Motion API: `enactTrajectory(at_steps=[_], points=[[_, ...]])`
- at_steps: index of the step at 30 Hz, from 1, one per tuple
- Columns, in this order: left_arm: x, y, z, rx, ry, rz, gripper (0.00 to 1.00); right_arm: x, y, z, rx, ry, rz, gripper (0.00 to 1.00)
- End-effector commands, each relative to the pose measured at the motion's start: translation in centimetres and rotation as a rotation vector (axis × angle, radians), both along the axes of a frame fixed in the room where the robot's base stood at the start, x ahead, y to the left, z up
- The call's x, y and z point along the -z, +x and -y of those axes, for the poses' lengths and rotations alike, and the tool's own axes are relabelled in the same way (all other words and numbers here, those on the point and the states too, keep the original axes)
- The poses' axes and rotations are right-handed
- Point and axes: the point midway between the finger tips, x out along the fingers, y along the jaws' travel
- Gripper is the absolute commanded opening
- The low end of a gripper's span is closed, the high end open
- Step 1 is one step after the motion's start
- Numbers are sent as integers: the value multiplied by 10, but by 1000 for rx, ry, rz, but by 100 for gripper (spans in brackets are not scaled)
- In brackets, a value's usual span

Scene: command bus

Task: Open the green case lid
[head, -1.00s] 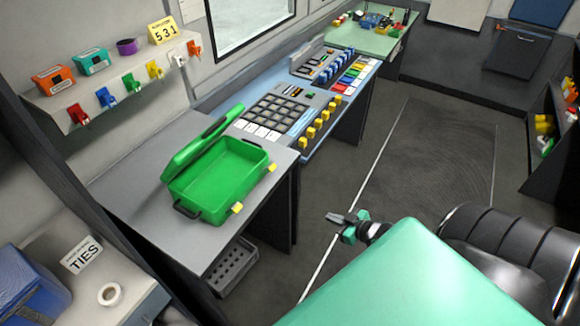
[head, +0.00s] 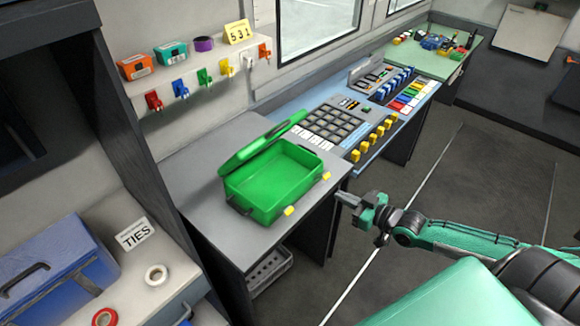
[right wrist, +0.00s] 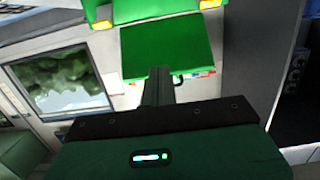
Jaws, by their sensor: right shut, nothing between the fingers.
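The green case (head: 268,186) sits on the grey desk with its lid (head: 262,143) up and tilted back. Its green inside shows empty, and two yellow latches (head: 289,211) are on its front side. In the right wrist view, the case body (right wrist: 160,12) is at the top edge with the raised lid (right wrist: 168,48) below it in the picture. My right gripper (head: 342,197) is shut and empty, in front of the desk to the right of the case, apart from it. In the wrist view its fingers (right wrist: 158,75) overlap the lid without visible contact. My left gripper is not in view.
The grey desk (head: 190,190) has bare room left of the case. A button console (head: 345,125) adjoins at the right. A shelf (head: 190,95) with coloured hooks and small boxes is on the wall behind. A blue box (head: 55,275) and tape rolls are at lower left.

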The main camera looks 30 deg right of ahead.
Motion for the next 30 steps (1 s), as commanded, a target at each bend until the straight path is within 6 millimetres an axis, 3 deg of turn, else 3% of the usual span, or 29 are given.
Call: enactTrajectory(at_steps=[7, 30], points=[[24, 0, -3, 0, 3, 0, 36, 2, 36, -15, 0, 2, 6, 0], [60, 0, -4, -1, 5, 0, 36, 1, 143, -59, -1, 3, 3, 0]])
